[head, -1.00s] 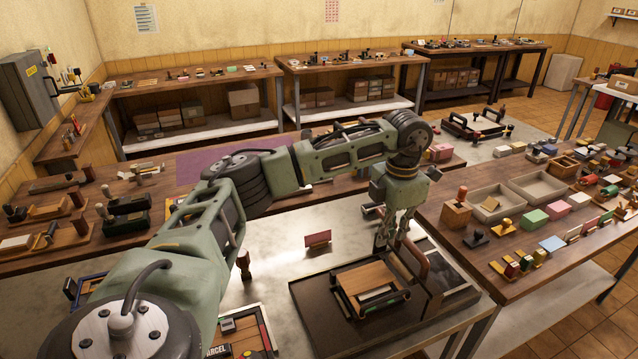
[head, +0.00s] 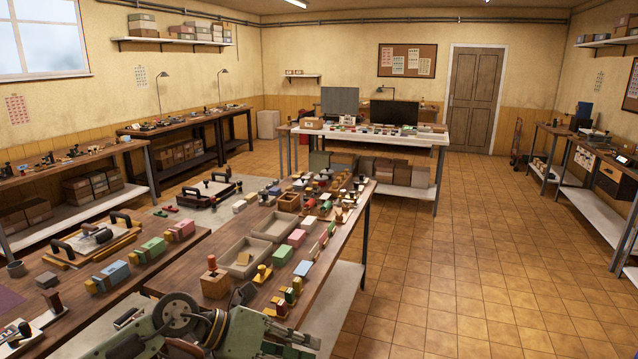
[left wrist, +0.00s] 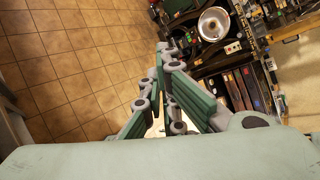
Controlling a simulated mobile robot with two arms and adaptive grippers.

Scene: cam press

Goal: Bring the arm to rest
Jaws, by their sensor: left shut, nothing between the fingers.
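My left gripper (left wrist: 167,58) shows in the left wrist view with its green fingers drawn together and nothing between them. It hangs in the air above the tiled floor and beside shelving with tools. In the head view, green links of my arm (head: 215,328) cross the bottom edge, folded close to me. My right gripper is in neither view.
In the head view a wooden table (head: 325,265) with blocks, stamps and grey trays (head: 245,257) lies just beyond my arm. Open tiled floor (head: 470,260) is on the right. A white-topped table (head: 372,134) stands farther back.

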